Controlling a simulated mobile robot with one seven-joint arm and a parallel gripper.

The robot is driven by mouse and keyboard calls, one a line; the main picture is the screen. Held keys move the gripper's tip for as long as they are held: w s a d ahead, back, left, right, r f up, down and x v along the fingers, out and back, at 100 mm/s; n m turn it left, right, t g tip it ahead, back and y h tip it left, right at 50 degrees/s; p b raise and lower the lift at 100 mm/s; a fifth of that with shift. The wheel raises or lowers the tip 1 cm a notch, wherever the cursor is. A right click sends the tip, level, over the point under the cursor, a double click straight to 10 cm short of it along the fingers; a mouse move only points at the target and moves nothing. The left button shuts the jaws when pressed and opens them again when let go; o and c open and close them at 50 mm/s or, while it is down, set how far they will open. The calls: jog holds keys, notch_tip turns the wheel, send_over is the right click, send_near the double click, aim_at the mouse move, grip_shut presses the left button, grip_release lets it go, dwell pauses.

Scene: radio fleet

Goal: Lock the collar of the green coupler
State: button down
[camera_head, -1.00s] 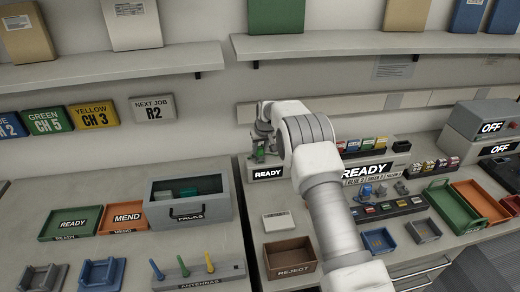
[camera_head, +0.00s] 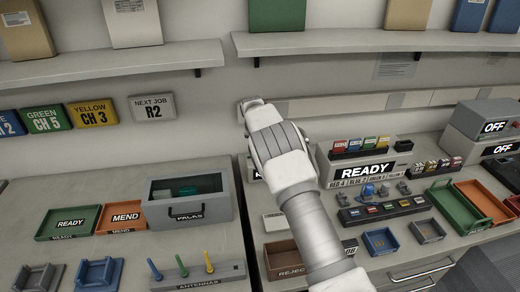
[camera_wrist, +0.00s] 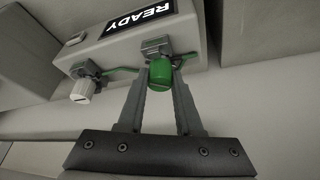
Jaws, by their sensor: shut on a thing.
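In the wrist view the green coupler (camera_wrist: 160,73) sits at a grey bracket on the front of a grey box with a READY sign (camera_wrist: 140,17). A green cable runs out from both sides of the coupler. My gripper (camera_wrist: 161,84) has one finger on each side of the green collar and is shut on it. In the head view my arm hides the gripper and the coupler.
A white knob-like part (camera_wrist: 82,90) sits left of the coupler on the same box. In the head view a brown REJECT bin (camera_head: 289,262) and a bigger READY unit (camera_head: 360,168) stand near my arm. A shelf (camera_head: 370,46) runs above.

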jog(key=shift+f+m+h, duration=0.2)
jog(key=shift+m+h, duration=0.2)
jog(key=shift+m, duration=0.7)
jog(key=c, duration=0.5)
grip_release()
jog(key=shift+o, duration=0.3)
jog(key=o, duration=0.4)
jog(key=shift+r, duration=0.1)
jog(key=shift+r, duration=0.1)
jog(key=shift+r+p, duration=1.3)
jog(key=shift+r, duration=1.65)
